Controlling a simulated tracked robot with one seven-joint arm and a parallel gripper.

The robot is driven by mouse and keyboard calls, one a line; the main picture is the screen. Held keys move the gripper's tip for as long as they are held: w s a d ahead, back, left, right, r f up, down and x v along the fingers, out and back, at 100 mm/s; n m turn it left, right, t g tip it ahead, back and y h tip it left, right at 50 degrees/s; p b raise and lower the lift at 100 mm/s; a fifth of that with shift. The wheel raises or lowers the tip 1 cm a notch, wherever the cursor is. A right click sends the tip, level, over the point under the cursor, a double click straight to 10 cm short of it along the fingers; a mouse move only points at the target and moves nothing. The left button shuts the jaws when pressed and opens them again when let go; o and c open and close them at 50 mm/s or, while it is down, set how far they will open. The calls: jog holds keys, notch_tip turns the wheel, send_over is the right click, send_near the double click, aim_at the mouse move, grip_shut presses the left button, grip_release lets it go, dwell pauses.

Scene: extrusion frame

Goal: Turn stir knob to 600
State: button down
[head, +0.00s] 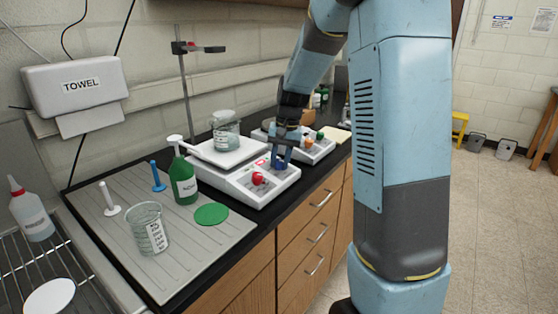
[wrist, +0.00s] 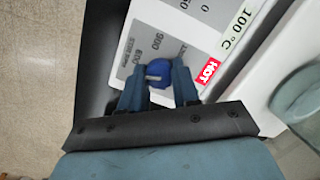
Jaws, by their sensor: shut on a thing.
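A white hot plate stirrer (head: 250,187) stands on the dark counter, with a red knob (head: 258,178) on its front panel. My gripper (head: 281,158) reaches down to the right part of that panel and covers the knob there. In the wrist view, the blue stir knob (wrist: 160,75) sits between the two fingers of my gripper (wrist: 159,72), which are shut on its sides. A pale pointer line on the knob points left in that view. Rotated dial numbers surround it on a grey label; they are partly hidden and hard to read.
A beaker (head: 226,133) stands on the hot plate's top. A second hot plate (head: 312,151) is behind. A green bottle (head: 184,178), a beaker (head: 148,232) and a green disc (head: 211,214) are on the mat to the left. A red HOT label (wrist: 209,72) is near the right finger.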

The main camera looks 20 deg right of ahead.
jog(key=shift+s+d+f+m+y, duration=0.1)
jog(key=shift+m+y, duration=0.05)
jog(key=shift+m, duration=0.7)
jog(key=shift+s+m+y, duration=0.1)
jog(key=shift+m+y, duration=0.05)
jog(key=shift+m, duration=0.7)
jog(key=c, duration=0.8)
grip_release()
jog(key=shift+w, duration=0.1)
jog(key=v, duration=1.3)
jog(key=shift+r, duration=0.35)
